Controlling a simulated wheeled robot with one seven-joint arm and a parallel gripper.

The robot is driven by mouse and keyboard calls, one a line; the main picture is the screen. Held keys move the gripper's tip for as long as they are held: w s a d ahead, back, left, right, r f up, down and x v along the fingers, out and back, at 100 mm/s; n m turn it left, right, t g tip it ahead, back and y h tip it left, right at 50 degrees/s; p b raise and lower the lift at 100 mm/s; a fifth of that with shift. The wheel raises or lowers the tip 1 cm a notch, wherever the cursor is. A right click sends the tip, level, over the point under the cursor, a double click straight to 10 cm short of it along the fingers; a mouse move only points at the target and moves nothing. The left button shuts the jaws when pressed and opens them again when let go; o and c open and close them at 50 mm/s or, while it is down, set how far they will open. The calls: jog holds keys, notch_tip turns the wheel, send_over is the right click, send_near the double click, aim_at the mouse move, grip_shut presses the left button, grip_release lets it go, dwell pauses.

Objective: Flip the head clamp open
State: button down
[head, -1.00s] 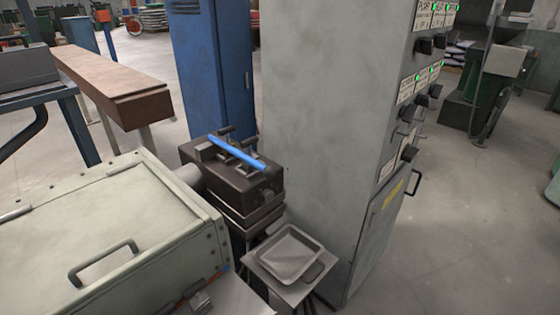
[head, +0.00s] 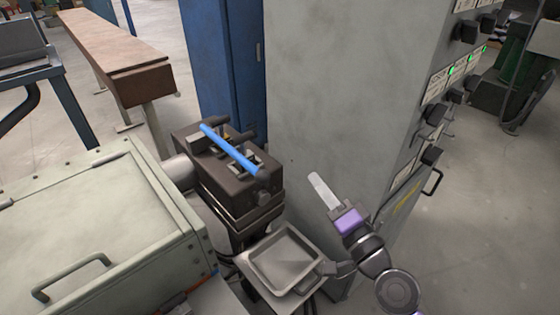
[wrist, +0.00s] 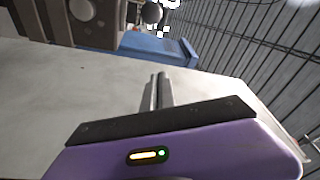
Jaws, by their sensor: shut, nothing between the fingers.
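The head clamp is a dark brown block (head: 235,191) beside the pale green housing, with a blue bar (head: 229,149) lying slanted across its top over dark brackets. My gripper (head: 314,178) is to the right of the block, in front of the grey cabinet, apart from the clamp. It is shut and empty, its pale fingers together and pointing up and left. In the wrist view the shut fingers (wrist: 157,90) point away from the purple gripper body. Brown metal parts (wrist: 85,15) show at that view's top left; I cannot tell for certain which part of the clamp they are.
A metal tray (head: 262,272) stands in front of the block, just left of my arm. The grey control cabinet (head: 335,90) rises behind. A pale green lidded housing (head: 85,215) fills the left. A blue cabinet (head: 225,60) stands at the back.

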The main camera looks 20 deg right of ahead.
jog(key=shift+w+a+f+y, duration=0.15)
jog(key=shift+a+f+y, duration=0.45)
jog(key=shift+a, duration=0.1)
jog(key=p+x, duration=0.3)
jog(key=x, duration=0.7)
jog(key=a, duration=0.1)
jog(key=s+a+f, duration=0.1)
jog(key=a+f, duration=0.1)
jog(key=shift+s+a, duration=0.25)
jog(key=shift+s, duration=0.15)
jog(key=shift+r, duration=0.1)
